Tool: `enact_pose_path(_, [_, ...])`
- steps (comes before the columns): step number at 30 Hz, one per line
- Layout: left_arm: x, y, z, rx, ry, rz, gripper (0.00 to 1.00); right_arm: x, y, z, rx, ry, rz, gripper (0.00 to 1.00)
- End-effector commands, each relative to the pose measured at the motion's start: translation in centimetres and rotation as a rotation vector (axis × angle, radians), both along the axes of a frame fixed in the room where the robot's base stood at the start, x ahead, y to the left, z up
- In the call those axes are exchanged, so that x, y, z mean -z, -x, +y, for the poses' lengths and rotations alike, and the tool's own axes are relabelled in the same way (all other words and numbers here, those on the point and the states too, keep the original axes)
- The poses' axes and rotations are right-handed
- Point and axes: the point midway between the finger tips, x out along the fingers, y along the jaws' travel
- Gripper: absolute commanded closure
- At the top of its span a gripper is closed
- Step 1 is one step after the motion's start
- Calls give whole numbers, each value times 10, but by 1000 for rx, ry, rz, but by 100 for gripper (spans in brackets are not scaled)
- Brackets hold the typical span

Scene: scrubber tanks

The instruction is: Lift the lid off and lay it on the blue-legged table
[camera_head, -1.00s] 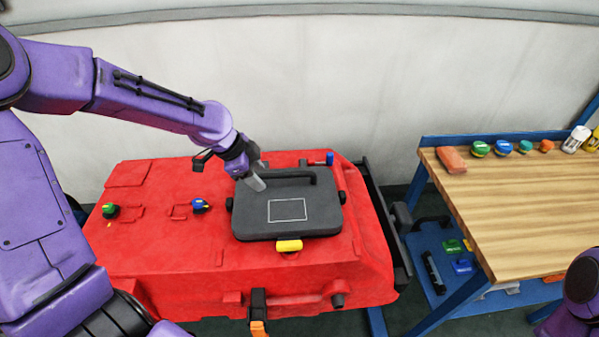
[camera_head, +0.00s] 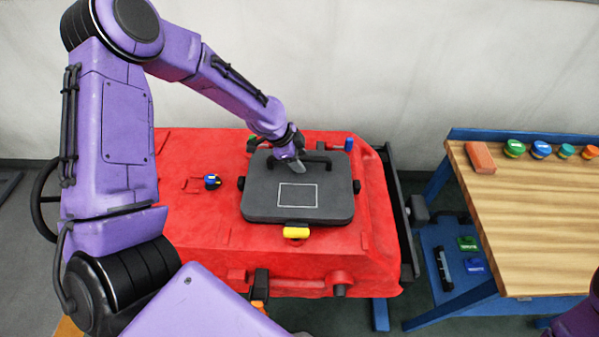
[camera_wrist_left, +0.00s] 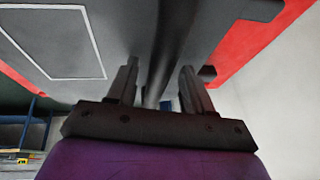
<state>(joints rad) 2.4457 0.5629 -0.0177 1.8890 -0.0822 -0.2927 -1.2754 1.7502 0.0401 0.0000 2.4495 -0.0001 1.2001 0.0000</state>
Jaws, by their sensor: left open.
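The dark grey lid (camera_head: 245,205) lies flat on top of the red tank (camera_head: 190,250), with a white rectangle outline on it and a black bar handle (camera_head: 322,160) along its far side. My left gripper (camera_head: 298,167) is at the handle's left part. In the left wrist view my open left gripper (camera_wrist_left: 157,88) has its two fingers apart, with the dark handle (camera_wrist_left: 170,50) running between them; contact is not clear. The blue-legged table (camera_head: 530,230) with a wooden top stands at the right. Of my right arm, only a purple part shows at the lower right corner.
On the table's far edge stand an orange-red block (camera_head: 480,157) and several coloured caps (camera_head: 541,149). The table's middle and front are bare. Its blue lower shelf holds a black item (camera_head: 443,268) and small boxes. A yellow latch (camera_head: 296,232) is at the lid's front.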

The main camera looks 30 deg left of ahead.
Motion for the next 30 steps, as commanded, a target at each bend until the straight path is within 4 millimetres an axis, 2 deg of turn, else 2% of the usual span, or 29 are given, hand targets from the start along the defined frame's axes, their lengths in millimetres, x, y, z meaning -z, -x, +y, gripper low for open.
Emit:
enact_pose_path(6, [2, -1, -1, 2, 0, -1, 49, 0, 0, 0, 0, -1, 1, 57])
enact_pose_path(7, [2, -1, -2, 2, 0, -1, 56, 0, 0, 0, 0, -1, 1, 57])
enact_pose_path(11, [1, -1, -2, 2, 1, 0, 98, 0, 0, 0, 0, -1, 1, 57])
enact_pose_path(12, [1, -1, -2, 2, 1, 0, 100, 0, 0, 0, 0, -1, 1, 57])
enact_pose_path(23, [-3, -2, -2, 2, 1, -4, 100, 1, 0, 0, 0, -1, 1, 57])
enact_pose_path(26, [-14, -2, -2, 3, -1, -6, 100, 3, 0, 0, 0, -1, 1, 57])
enact_pose_path(30, [-38, -3, -1, 2, 0, -7, 100, 8, 0, 0, 0, -1, 1, 57])
